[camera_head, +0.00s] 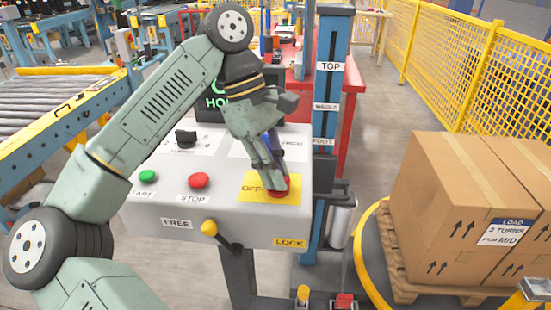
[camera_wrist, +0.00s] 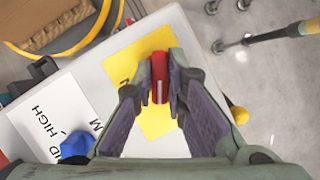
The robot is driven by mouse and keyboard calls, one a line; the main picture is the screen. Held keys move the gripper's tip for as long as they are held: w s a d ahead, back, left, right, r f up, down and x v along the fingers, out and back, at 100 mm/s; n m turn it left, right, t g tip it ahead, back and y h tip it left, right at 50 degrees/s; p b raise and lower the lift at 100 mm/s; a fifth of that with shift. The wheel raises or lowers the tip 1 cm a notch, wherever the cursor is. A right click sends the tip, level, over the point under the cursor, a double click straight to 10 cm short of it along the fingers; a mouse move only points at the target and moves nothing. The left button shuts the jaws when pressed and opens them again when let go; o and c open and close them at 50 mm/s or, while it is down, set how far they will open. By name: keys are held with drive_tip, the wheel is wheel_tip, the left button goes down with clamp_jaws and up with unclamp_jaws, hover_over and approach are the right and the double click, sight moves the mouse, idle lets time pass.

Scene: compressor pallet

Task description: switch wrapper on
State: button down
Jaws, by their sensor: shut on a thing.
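The red switch knob (camera_head: 281,192) sits on a yellow plate (camera_head: 249,180) at the right end of the grey control console (camera_head: 155,214). The word OFF shows on the plate, left of the knob; other lettering there is hidden by my gripper. My gripper (camera_head: 275,187) reaches down over the plate. In the wrist view the red knob (camera_wrist: 160,83) is between the two fingertips, with a white line along its bar. The fingers are shut on its sides. The yellow plate (camera_wrist: 150,122) lies beneath.
Green START (camera_head: 148,176) and red STOP (camera_head: 199,180) buttons and a black knob (camera_head: 186,138) are left of the plate. A yellow-tipped lever (camera_head: 209,228) is on the console front. A blue column (camera_head: 327,80) and a carton (camera_head: 462,195) on a pallet stand right.

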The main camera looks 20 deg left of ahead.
drive_tip(key=m+p, duration=0.1)
drive_tip(key=m+g+p, duration=0.1)
drive_tip(key=shift+r+m+y, duration=0.2)
drive_tip(key=shift+m+y, duration=0.1)
drive_tip(key=shift+m, duration=0.1)
drive_tip(key=m+p, duration=0.1)
drive_tip(key=m, duration=0.1)
drive_tip(key=shift+w+f+m+g, duration=0.1)
drive_tip(key=shift+m+g, duration=0.3)
drive_tip(key=m+y, duration=0.1)
drive_tip(key=m, duration=0.2)
drive_tip(key=m+g+y, duration=0.1)
drive_tip(key=m, duration=0.2)
drive_tip(key=shift+w+d+f+y+p, duration=0.1)
drive_tip(key=shift+d+f+y+p, duration=0.1)
drive_tip(key=shift+y+p, duration=0.1)
drive_tip(key=shift+m, duration=0.4)
drive_tip(key=c, duration=1.6)
unclamp_jaws()
